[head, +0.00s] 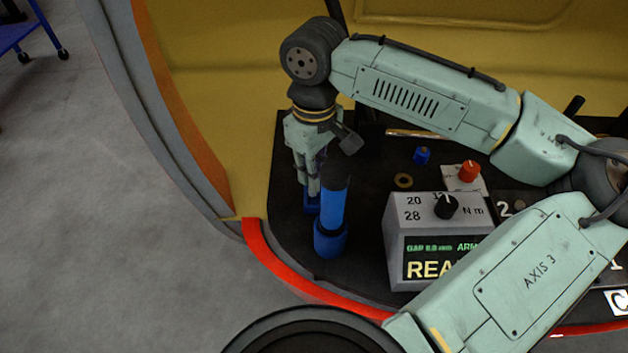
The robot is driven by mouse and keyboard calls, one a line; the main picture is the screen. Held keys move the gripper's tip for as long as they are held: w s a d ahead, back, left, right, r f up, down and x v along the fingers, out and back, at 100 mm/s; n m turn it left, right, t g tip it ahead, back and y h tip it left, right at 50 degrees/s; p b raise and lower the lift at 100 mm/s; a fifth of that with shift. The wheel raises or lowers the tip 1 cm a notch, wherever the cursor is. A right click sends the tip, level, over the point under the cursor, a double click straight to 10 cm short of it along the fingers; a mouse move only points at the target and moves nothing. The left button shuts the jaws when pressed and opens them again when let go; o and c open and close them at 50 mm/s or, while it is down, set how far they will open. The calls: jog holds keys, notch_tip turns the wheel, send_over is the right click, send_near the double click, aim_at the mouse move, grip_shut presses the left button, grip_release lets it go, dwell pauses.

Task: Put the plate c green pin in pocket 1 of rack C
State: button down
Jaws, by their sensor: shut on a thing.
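My gripper (311,191) points down at the left part of the dark worktop (290,235), just behind and left of a blue cylindrical tool. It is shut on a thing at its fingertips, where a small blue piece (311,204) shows. The tool partly hides this spot, and I cannot tell whether the blue piece is held or stands on the worktop. I see no green pin. A card marked C (618,301) lies at the right edge. My arm covers much of the right side, and I cannot make out rack C or its pockets.
The blue tool (333,210) stands upright in front of my gripper. A grey control box (395,235) is to its right. A red rim (275,270) edges the worktop.

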aim_at(314, 194)
jog(key=shift+f, duration=1.5)
jog(key=shift+f, duration=0.2)
jog(key=c, duration=1.6)
grip_release()
jog(key=shift+c, duration=0.2)
notch_tip(314, 194, up, 12)
jog(key=shift+r, duration=0.2)
